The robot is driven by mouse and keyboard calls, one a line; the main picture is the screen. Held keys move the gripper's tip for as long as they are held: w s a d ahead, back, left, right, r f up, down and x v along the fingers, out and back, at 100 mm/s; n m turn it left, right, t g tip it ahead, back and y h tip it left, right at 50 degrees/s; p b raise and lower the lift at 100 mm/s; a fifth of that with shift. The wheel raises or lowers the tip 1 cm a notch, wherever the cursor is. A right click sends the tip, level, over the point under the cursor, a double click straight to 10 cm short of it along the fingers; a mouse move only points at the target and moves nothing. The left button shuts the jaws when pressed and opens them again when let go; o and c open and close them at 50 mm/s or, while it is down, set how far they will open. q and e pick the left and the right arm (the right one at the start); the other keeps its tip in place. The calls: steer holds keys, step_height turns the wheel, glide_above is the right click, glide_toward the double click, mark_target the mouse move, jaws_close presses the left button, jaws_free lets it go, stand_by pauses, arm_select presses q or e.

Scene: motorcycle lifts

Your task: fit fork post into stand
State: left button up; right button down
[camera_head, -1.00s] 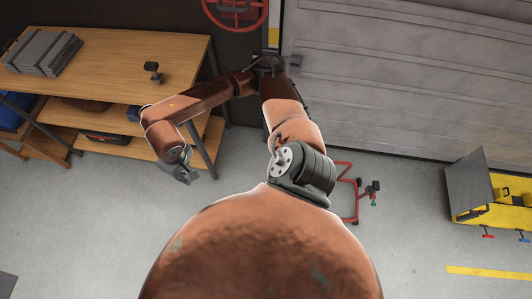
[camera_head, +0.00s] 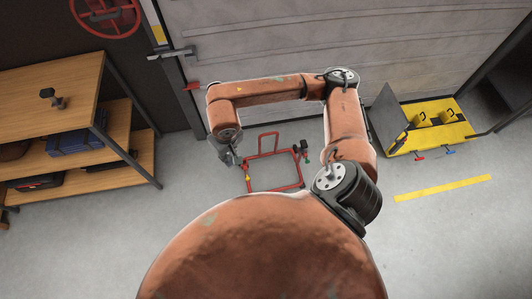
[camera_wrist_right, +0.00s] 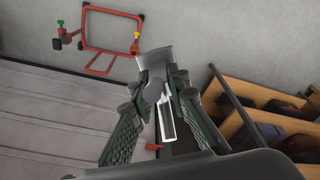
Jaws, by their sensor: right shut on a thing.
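The stand is a red tubular frame (camera_head: 275,188) on the floor before the grey shutter. It also shows at the upper left of the right wrist view (camera_wrist_right: 112,46). A post with a black head (camera_head: 303,147) stands at its right side in the head view. My right gripper (camera_head: 232,156) is above the floor by the stand's left side. In the right wrist view its fingers (camera_wrist_right: 155,110) are shut on the fork post (camera_wrist_right: 168,121), with a dark head and bright metal shaft. The fingers hide part of it. My left gripper is out of view.
A wooden shelf bench (camera_head: 45,75) at the left carries another black-headed piece (camera_head: 52,98). A yellow platform (camera_head: 430,130) with a grey plate is at the right. Bare grey floor lies around the stand.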

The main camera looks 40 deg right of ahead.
arm_select(q)
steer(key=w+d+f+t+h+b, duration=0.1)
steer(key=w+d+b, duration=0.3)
steer(key=b, duration=0.9)
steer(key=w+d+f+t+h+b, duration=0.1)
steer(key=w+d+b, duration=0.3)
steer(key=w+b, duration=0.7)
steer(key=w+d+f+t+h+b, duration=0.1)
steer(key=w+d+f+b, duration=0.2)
steer(key=b, duration=1.3)
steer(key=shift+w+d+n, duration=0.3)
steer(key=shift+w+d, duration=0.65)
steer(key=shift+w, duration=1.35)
arm_select(e)
steer(key=w+d+f+m, duration=0.2)
steer(key=w+d+f, duration=0.4)
steer(key=f, duration=1.2)
steer(key=w+d+f+m, duration=0.2)
steer(key=w+d+f, duration=0.4)
steer(key=f, duration=1.3)
steer(key=w+d+f+m, duration=0.1)
steer(key=w+d+f, duration=0.4)
steer(key=f, duration=1.4)
steer(key=shift+w+d+m+h, duration=0.4)
steer(key=shift+w, duration=1.1)
